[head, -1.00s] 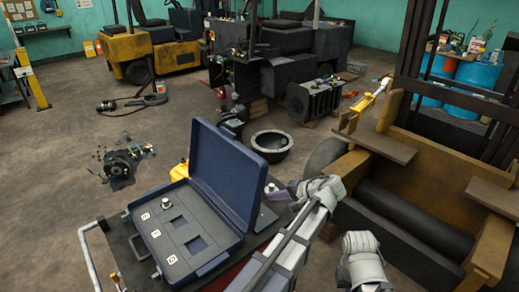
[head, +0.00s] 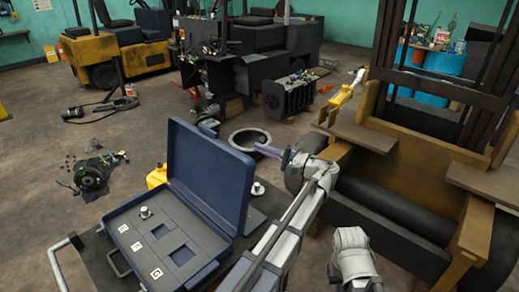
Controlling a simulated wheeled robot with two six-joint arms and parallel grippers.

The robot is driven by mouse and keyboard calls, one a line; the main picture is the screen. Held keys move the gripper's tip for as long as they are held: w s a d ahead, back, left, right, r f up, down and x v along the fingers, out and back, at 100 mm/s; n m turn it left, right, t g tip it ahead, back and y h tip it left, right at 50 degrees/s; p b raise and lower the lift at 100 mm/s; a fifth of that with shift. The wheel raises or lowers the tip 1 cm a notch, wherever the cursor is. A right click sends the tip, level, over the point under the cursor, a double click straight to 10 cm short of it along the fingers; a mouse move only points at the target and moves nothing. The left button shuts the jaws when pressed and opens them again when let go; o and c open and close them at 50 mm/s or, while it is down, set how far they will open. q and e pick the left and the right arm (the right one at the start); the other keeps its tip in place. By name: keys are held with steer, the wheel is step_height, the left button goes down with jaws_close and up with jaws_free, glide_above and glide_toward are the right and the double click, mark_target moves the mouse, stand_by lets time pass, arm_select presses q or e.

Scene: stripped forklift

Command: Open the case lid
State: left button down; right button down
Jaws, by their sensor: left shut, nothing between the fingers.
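The dark blue case (head: 118,213) stands at the lower left on a dark cart top. Its lid (head: 208,172) is open, standing up and leaning back from the base. The base holds a grey insert with square recesses, small white labelled tiles and a metal knob (head: 145,212). My left gripper (head: 288,158) is to the right of the lid's upper edge, apart from it, with its purple-grey fingers together and nothing in them. Part of my right arm shows at the bottom right; its gripper is out of view.
A yellow object (head: 157,176) stands behind the case's left side. A metal handle (head: 62,252) runs along the cart's left. A dark round bowl-like part (head: 248,140) lies on the floor beyond the lid. A yellow forklift frame (head: 350,172) fills the right side.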

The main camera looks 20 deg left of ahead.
arm_select(q)
steer(key=s+a+r+p, duration=0.1)
steer(key=s+a, duration=0.1)
steer(key=a, duration=0.6)
steer(key=shift+s+a+r, duration=0.15)
steer(key=shift+s+a, duration=0.1)
steer(key=shift+a, duration=0.05)
arm_select(e)
steer(key=shift+r, duration=0.7)
